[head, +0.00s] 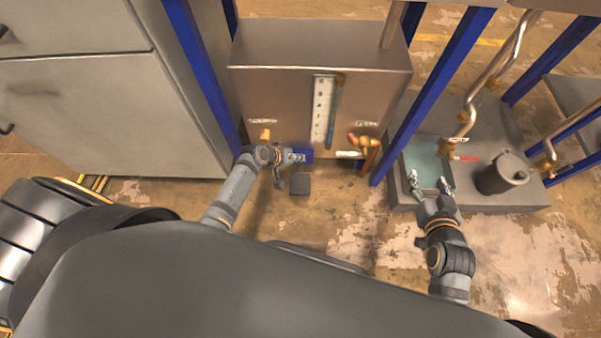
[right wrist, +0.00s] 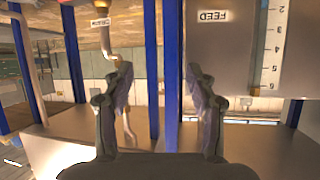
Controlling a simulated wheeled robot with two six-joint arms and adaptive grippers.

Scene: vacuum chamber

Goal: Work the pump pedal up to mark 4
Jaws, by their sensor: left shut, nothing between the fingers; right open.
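The pump pedal appears to be the small dark square pad (head: 300,184) low in front of the metal tank. A white gauge (head: 320,108) with marks and a blue strip stands on the tank front (head: 275,90); the level is too small to read. In the right wrist view the gauge (right wrist: 272,45) appears upside down, with numbers 2 to 6. My right gripper (head: 430,182) is open and empty over a teal-bottomed basin; it also shows in the right wrist view (right wrist: 160,80).
Blue posts (head: 430,95) flank the tank. A brass valve (head: 362,142) sits at its lower right. A grey pot (head: 502,173) and a red-handled valve (head: 468,158) are right of the basin. A grey cabinet (head: 90,110) stands left. Bare floor (head: 335,215) lies in front.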

